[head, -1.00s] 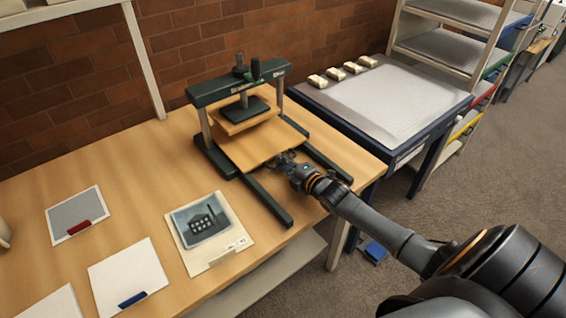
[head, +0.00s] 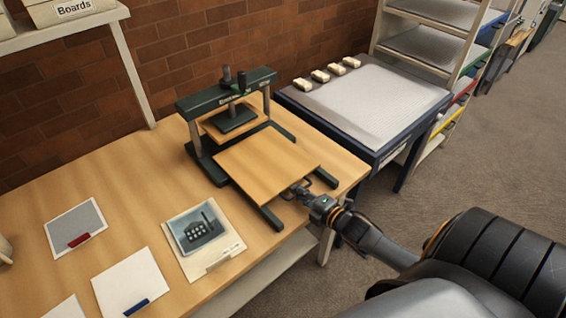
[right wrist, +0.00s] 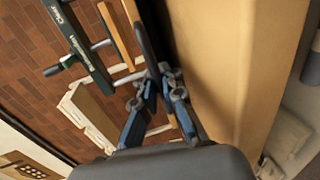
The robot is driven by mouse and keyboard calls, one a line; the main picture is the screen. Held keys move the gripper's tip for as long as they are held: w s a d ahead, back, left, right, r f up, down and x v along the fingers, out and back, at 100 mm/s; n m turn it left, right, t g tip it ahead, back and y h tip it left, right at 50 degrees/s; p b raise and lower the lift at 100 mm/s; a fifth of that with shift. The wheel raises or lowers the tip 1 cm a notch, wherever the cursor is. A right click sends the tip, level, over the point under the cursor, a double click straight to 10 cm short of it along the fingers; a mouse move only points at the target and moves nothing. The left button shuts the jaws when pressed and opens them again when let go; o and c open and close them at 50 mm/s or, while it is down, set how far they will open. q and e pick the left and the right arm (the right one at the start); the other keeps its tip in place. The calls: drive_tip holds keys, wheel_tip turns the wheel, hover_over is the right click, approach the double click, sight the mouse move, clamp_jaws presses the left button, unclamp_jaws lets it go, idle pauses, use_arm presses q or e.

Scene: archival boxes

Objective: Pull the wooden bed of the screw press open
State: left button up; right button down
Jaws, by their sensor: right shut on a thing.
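The screw press has a dark green crosshead (head: 228,92), a screw handle on top and a dark platen (head: 232,119). Its wooden bed (head: 266,164) is slid well out of the frame toward me, between two dark green rails (head: 262,212). My right gripper (head: 297,190) is at the bed's front edge, shut on the dark handle there. In the right wrist view, the fingers (right wrist: 163,88) close around a dark bar (right wrist: 147,42), and the crosshead (right wrist: 78,42) shows at the upper left. The fingers partly hide the handle. My left gripper is not in view.
The press stands on a wooden table (head: 110,190). A photo in a folder (head: 196,228) and white sheets (head: 130,282) lie to its left. A blue-framed table (head: 375,105) with small pale blocks stands at the right. Grey floor (head: 470,170) is free in front.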

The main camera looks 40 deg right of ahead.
drive_tip(key=v, duration=0.2)
drive_tip(key=p+v, duration=0.1)
drive_tip(key=v, duration=0.1)
drive_tip(key=f+v, duration=0.1)
drive_tip(key=v, duration=0.1)
drive_tip(key=c, duration=1.5)
unclamp_jaws()
drive_tip(key=shift+o, duration=0.2)
drive_tip(key=shift+s, duration=0.15)
drive_tip(key=shift+s+d, duration=0.1)
drive_tip(key=shift+s, duration=0.2)
drive_tip(key=v, duration=1.1)
